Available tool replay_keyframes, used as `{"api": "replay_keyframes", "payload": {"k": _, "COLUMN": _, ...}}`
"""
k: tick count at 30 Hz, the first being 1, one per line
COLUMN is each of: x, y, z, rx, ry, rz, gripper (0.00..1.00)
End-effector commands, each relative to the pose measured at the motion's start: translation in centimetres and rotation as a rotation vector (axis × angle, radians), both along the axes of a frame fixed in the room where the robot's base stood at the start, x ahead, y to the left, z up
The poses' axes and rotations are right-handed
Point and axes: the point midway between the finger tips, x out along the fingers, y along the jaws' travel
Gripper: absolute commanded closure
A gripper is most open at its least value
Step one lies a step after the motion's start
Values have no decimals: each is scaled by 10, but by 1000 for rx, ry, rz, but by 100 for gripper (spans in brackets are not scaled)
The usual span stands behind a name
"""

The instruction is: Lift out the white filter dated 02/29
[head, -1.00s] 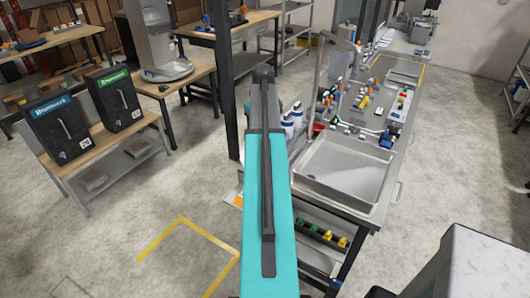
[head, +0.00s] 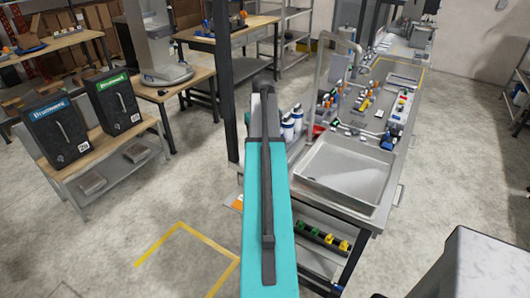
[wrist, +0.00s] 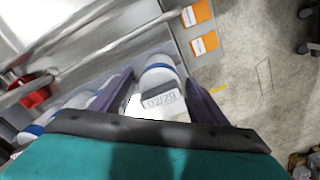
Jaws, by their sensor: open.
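The white filter dated 02/29 (wrist: 160,101) shows in the wrist view as a white cylinder with a blue band and a printed date label. My gripper (wrist: 159,78) is open, with one dark finger on each side of this filter in the picture. I cannot tell whether the fingers touch it or how deep they reach. More white filters (wrist: 75,101) with blue bands stand in a row to the left. In the head view white bottle-shaped filters (head: 297,114) stand left of the sink, and my arm hides the gripper.
A red cup (wrist: 32,92) and metal rails lie left of the filters in the wrist view. Orange cards (wrist: 204,43) are at the right.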

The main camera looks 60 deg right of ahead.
Motion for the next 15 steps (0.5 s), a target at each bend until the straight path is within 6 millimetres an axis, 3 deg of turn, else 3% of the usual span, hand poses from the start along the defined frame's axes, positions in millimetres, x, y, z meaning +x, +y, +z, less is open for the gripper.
{"api": "replay_keyframes", "payload": {"k": 1, "x": 0, "y": 0, "z": 0, "rx": 0, "ry": 0, "rz": 0, "gripper": 34}}
{"api": "replay_keyframes", "payload": {"k": 10, "x": 0, "y": 0, "z": 0, "rx": 0, "ry": 0, "rz": 1, "gripper": 83}}
{"api": "replay_keyframes", "payload": {"k": 15, "x": 0, "y": 0, "z": 0, "rx": 0, "ry": 0, "rz": 1, "gripper": 83}}
